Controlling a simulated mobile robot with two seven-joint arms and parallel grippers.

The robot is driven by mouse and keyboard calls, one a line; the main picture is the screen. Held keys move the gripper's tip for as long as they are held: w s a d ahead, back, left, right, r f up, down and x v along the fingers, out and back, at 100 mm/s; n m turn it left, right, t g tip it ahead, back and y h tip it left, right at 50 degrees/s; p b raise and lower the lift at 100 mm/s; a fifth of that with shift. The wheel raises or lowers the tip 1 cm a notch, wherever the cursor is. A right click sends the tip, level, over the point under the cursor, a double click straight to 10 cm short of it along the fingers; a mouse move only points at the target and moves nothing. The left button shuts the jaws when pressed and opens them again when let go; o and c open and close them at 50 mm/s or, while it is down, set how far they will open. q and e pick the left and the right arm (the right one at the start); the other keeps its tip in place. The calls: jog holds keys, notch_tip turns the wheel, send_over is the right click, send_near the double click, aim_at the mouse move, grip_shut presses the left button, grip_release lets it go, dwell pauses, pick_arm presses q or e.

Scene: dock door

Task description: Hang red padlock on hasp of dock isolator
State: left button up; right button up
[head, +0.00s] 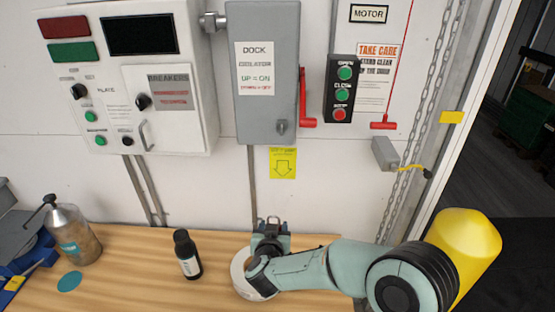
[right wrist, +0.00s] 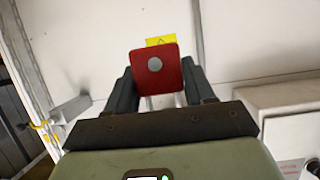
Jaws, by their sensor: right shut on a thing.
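The red padlock (right wrist: 168,80) is held between the fingers of my right gripper (right wrist: 165,95) in the right wrist view. Two pale bars show just below its red body; I cannot tell if they are its shackle. In the head view my right gripper (head: 271,228) is over the bench's back edge, below the dock isolator (head: 265,25), and the padlock cannot be made out there. The isolator is a grey wall box with a red lever (head: 307,100) on its right side and a small grey fitting (head: 282,127) low on its front. I cannot tell which part is the hasp. My left gripper is out of view.
A black bottle (head: 188,257) and a metal can (head: 72,235) stand on the wooden bench (head: 130,280). A white round thing (head: 243,275) lies under my right arm. A yellow label (head: 283,163) is below the isolator. A yellow post (head: 470,245) stands at the right.

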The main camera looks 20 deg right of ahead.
notch_tip(320, 180, up, 22)
jog(key=d, duration=0.2)
jog(key=shift+w+d+f, duration=0.25)
jog(key=shift+w+d, duration=0.4)
jog(key=shift+w, duration=0.8)
jog(key=shift+w+d+f, duration=0.25)
jog(key=shift+w+d, duration=0.4)
jog(key=shift+w, duration=0.75)
jog(key=shift+w+d+f, duration=0.25)
jog(key=shift+w+d, duration=0.4)
jog(key=shift+w, duration=0.8)
jog(key=o, duration=1.2)
